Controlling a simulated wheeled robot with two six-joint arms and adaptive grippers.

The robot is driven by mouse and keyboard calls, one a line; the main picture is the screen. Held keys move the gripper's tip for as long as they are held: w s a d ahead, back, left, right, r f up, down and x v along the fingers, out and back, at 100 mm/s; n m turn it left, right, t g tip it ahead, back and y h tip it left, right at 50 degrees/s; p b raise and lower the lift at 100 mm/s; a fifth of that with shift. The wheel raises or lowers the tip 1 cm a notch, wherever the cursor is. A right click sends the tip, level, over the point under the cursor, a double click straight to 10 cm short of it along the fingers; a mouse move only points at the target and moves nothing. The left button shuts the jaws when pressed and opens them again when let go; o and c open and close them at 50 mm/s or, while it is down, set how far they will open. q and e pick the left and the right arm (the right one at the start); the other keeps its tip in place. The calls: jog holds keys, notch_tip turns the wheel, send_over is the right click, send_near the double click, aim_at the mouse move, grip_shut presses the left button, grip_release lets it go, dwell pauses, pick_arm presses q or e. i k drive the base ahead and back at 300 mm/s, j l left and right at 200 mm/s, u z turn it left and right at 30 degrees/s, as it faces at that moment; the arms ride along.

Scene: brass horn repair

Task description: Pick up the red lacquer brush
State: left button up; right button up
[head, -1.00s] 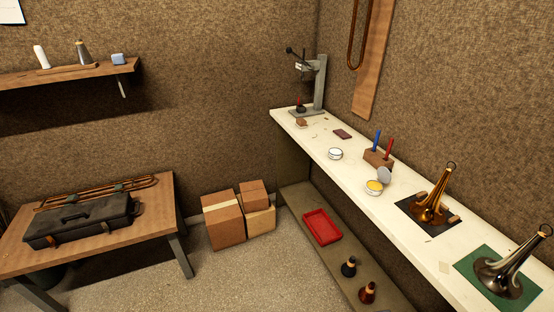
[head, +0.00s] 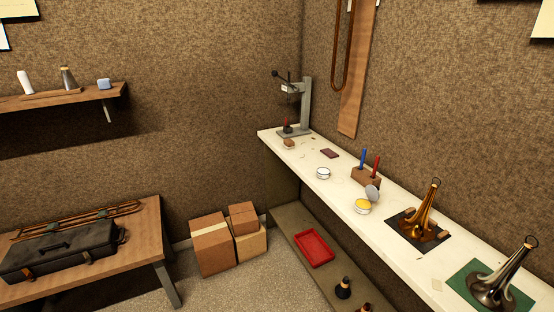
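A thin red upright handle (head: 376,166), which looks like the red lacquer brush, stands in a brown wooden block (head: 366,179) on the white bench, to the right of a blue one (head: 363,157). Its lower end is hidden in the block. Another small dark red upright thing (head: 286,122) stands at the foot of the grey press at the bench's far end; it is too small to tell what it is. Neither of my grippers is in view.
On the white bench (head: 330,179) stand an open tin of yellow stuff (head: 362,207), a white tin (head: 323,173), a brass horn bell (head: 420,225) and a dark bell (head: 495,285). A red tray (head: 314,248) lies on the shelf below. Boxes (head: 212,245) stand on the floor.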

aim_at(377, 158)
jog(key=i+z, duration=0.4)
jog(key=i+j+z, duration=0.2)
jog(key=z, duration=0.25)
jog(key=i+j+z, duration=0.25)
jog(key=z, duration=0.15)
